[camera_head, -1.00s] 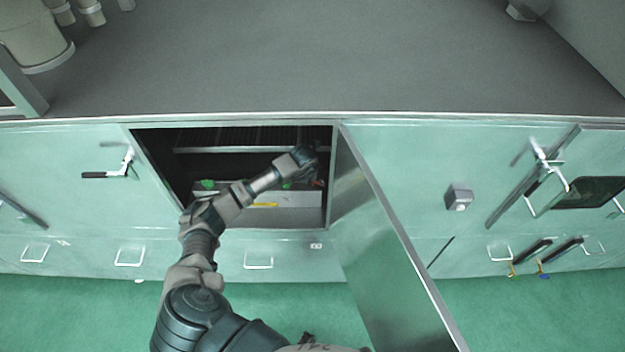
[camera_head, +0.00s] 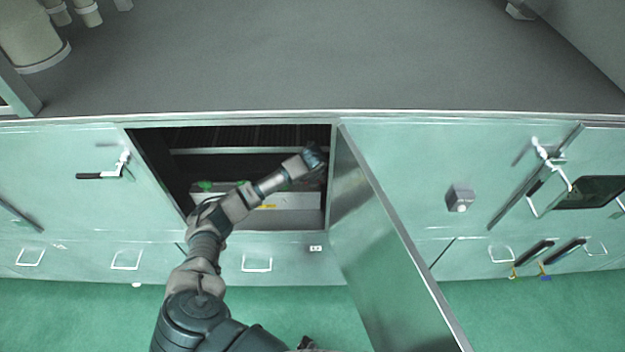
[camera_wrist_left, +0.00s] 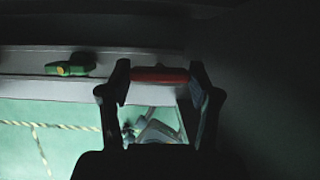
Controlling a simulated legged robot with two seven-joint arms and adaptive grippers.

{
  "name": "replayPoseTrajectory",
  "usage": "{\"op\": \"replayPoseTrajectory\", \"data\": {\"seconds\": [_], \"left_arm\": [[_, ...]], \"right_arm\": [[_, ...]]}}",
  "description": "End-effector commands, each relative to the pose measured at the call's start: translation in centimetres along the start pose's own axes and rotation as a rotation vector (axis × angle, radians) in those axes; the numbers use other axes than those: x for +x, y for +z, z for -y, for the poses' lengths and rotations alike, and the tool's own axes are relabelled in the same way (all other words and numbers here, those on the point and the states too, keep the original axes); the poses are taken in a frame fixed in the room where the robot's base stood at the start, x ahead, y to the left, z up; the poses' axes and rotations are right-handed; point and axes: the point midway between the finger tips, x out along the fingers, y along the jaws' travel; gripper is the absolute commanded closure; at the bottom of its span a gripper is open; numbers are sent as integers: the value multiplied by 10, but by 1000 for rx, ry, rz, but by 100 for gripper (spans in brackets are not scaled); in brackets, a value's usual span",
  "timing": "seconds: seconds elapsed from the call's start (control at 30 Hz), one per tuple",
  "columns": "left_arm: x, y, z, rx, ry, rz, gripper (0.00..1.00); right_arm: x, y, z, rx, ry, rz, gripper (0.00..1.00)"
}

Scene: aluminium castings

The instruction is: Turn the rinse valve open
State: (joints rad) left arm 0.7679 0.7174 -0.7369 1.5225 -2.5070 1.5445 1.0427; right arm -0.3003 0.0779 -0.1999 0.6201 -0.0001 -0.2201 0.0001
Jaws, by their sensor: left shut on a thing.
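A red handle (camera_wrist_left: 160,75) lies across between the two fingers of my left gripper (camera_wrist_left: 160,82) in the left wrist view. The fingers are shut on it, one at each end. It appears to be a valve handle; its stem and body are not clear in the dark. In the head view my left gripper (camera_head: 315,158) is inside the open cabinet, near its right side, and hides the red handle. A green handle (camera_wrist_left: 70,68) sits to the left on a pale ledge; green also shows in the head view (camera_head: 205,186). My right gripper is not in view.
The cabinet door (camera_head: 385,250) stands open just right of my arm. The cabinet's inside is dark, with a rail (camera_head: 230,150) across it and a pale box front with a yellow label (camera_head: 268,206). Closed green panels flank the opening. The grey worktop (camera_head: 320,60) above is mostly clear.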

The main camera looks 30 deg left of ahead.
Motion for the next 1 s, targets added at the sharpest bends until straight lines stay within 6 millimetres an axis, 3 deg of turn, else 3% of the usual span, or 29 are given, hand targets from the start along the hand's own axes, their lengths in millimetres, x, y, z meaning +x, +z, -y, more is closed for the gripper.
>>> {"op": "replayPoseTrajectory", "data": {"seconds": [0.17,0.2,0.3,0.67,0.77,1.0], "left_arm": [[-4,6,0,-6,-5,13,72],[-4,6,0,-5,-5,13,33],[-3,5,0,-4,-4,10,12],[-5,1,0,0,-2,4,12],[-16,2,0,0,-4,4,12],[-68,3,0,1,-5,7,12]], "right_arm": [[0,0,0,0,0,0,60],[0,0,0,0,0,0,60],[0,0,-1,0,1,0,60],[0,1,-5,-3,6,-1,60],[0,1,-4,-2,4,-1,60],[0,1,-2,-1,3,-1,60]]}}
